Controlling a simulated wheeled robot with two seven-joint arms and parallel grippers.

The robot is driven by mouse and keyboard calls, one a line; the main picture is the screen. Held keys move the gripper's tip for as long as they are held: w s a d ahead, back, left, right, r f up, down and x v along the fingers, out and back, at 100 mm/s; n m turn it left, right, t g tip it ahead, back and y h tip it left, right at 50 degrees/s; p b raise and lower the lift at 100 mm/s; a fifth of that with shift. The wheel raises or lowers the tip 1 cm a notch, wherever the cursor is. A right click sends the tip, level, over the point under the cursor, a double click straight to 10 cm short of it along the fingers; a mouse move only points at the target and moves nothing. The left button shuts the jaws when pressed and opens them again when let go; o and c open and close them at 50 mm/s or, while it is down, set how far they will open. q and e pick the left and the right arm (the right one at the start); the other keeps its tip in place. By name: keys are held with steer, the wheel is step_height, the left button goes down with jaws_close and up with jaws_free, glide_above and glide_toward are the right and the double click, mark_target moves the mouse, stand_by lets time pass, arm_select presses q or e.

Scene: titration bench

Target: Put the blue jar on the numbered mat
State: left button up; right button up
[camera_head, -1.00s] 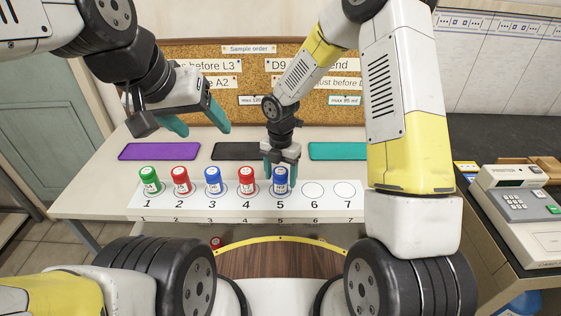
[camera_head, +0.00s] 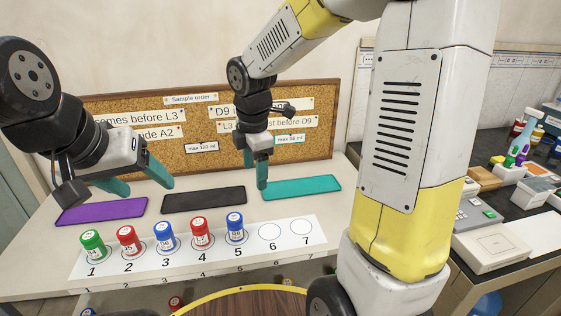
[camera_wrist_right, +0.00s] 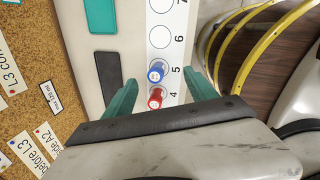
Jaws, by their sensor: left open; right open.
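The numbered mat (camera_head: 302,229) is a white strip with circles 1 to 7. A blue jar (camera_head: 235,228) stands upright on circle 5, and another blue jar (camera_head: 164,237) stands on circle 3. Both are on the mat. My right gripper (camera_head: 255,168) is open and empty, raised above and behind the jar on 5. In the right wrist view the jar on 5 (camera_wrist_right: 156,72) shows between and beyond the open fingers, apart from them. My left gripper (camera_head: 140,178) is open and empty above the purple pad.
A green jar (camera_head: 93,244) is on 1, with red jars on 2 (camera_head: 129,241) and 4 (camera_head: 201,232). Circles 6 and 7 are empty. Purple (camera_head: 101,210), black (camera_head: 203,199) and teal (camera_head: 301,187) pads lie behind. A corkboard (camera_head: 190,138) stands at the back.

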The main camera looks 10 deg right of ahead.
steer(key=s+d+r+m+t, duration=0.1)
steer(key=s+d+r+m, duration=0.1)
steer(key=s+m, duration=0.3)
steer(key=s+d+r+m+t+y, duration=0.1)
steer(key=s+d+r+m+t, duration=0.1)
steer(key=m, duration=0.6)
steer(key=s+d+r+m+t+y, duration=0.1)
steer(key=s+d+r+m, duration=0.2)
steer(key=s+r+m, duration=0.3)
steer(key=shift+s+d+m, duration=0.25)
steer(key=shift+s+m, duration=0.45)
steer(key=shift+s, duration=0.45)
